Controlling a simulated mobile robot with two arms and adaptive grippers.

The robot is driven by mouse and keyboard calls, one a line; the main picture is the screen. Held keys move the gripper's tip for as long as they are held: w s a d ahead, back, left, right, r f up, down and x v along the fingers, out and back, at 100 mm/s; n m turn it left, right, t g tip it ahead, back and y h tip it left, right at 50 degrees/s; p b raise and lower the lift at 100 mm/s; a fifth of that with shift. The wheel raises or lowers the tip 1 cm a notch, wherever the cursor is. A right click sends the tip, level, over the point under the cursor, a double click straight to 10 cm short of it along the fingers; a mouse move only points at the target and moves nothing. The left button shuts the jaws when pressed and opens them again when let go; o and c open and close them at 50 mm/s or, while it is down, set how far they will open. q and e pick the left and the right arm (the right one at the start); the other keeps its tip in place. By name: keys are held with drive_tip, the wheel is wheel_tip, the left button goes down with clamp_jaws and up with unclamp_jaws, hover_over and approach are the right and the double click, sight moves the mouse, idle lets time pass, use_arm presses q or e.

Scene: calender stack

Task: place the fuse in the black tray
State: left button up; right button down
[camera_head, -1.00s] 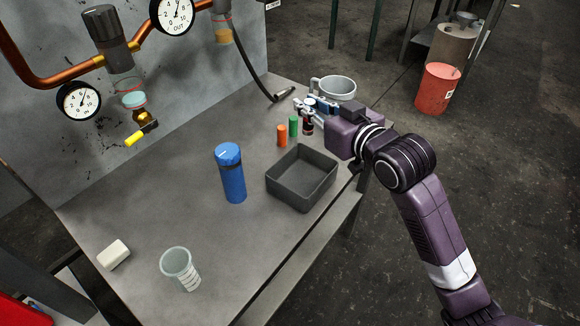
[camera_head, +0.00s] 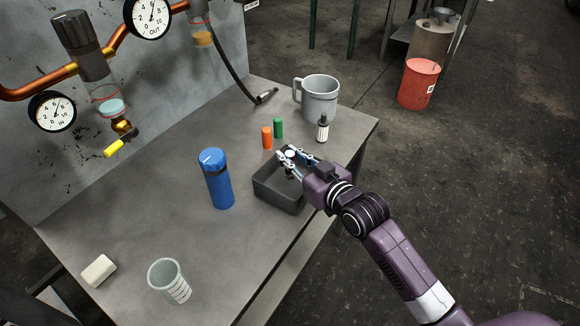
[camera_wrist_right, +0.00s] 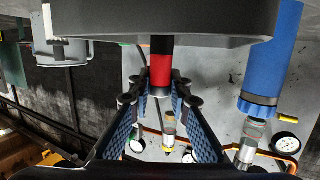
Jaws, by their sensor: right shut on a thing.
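The black tray (camera_head: 283,200) sits near the table's front right edge; it shows across the top of the right wrist view (camera_wrist_right: 100,20). My right gripper (camera_head: 290,157) is over the tray's far part. In the right wrist view it is shut on a red and black cylinder (camera_wrist_right: 160,74), which looks like the fuse. The cylinder's black end points toward the tray. In the head view the gripper mostly hides it, and I cannot tell whether it touches the tray. My left gripper is not in view.
An orange cylinder (camera_head: 267,138) and a green cylinder (camera_head: 278,127) stand behind the tray. A blue bottle (camera_head: 218,180) stands left of it. A grey mug (camera_head: 319,98) and a small white and black bottle (camera_head: 323,129) are beyond. A clear cup (camera_head: 168,282) stands front left.

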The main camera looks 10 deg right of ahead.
drive_tip(key=shift+f, duration=1.85)
drive_tip(key=shift+f, duration=0.1)
drive_tip(key=c, duration=1.8)
unclamp_jaws()
drive_tip(key=v, duration=1.2)
drive_tip(key=shift+b, duration=0.35)
